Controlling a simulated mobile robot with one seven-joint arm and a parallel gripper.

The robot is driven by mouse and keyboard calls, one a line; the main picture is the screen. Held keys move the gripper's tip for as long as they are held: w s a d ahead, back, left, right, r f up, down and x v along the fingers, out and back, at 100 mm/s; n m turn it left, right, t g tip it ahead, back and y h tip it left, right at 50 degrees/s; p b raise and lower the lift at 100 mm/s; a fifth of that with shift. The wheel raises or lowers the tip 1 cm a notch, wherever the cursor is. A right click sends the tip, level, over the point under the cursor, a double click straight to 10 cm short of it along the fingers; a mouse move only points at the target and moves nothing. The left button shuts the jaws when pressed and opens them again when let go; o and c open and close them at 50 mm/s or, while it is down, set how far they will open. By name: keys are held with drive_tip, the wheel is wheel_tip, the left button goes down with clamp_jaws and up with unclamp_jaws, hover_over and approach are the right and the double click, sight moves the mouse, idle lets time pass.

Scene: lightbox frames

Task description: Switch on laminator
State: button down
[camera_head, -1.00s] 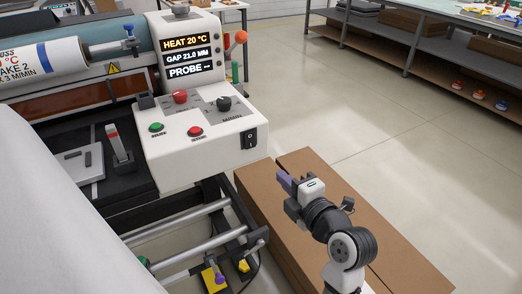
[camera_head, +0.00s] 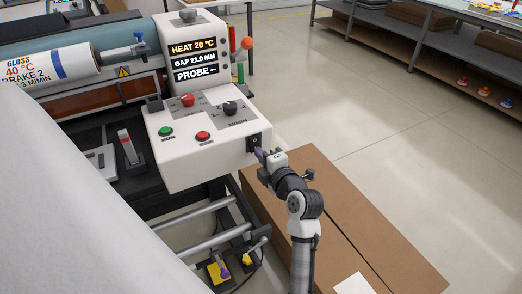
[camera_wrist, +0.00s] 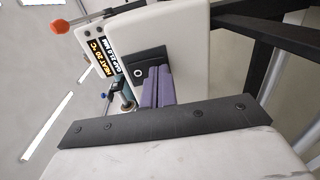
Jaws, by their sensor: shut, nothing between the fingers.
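The laminator has a white control box (camera_head: 210,150). Its display (camera_head: 194,60) reads HEAT 20 °C, GAP 21.0 MM and PROBE with dashes. A black rocker switch (camera_head: 253,142) sits on the box's right end face; the wrist view shows its plate with a white circle mark (camera_wrist: 138,73). My gripper (camera_head: 261,155) is shut and empty, its purple fingertips right at the lower part of the switch. In the wrist view the fingers (camera_wrist: 157,92) cover part of the switch plate. I cannot tell whether they touch it.
The box top holds a red knob (camera_head: 187,100), a black knob (camera_head: 230,107), a green button (camera_head: 166,132) and a red button (camera_head: 202,136). Large brown cartons (camera_head: 335,215) lie on the floor below my arm. Metal rollers (camera_head: 200,215) are beneath the box. Open floor lies to the right.

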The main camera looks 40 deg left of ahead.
drive_tip(key=shift+a+f, duration=0.1)
drive_tip(key=shift+a, duration=0.05)
drive_tip(key=shift+w+a+b, duration=0.15)
drive_tip(key=shift+b, duration=0.85)
drive_tip(key=shift+f, duration=0.1)
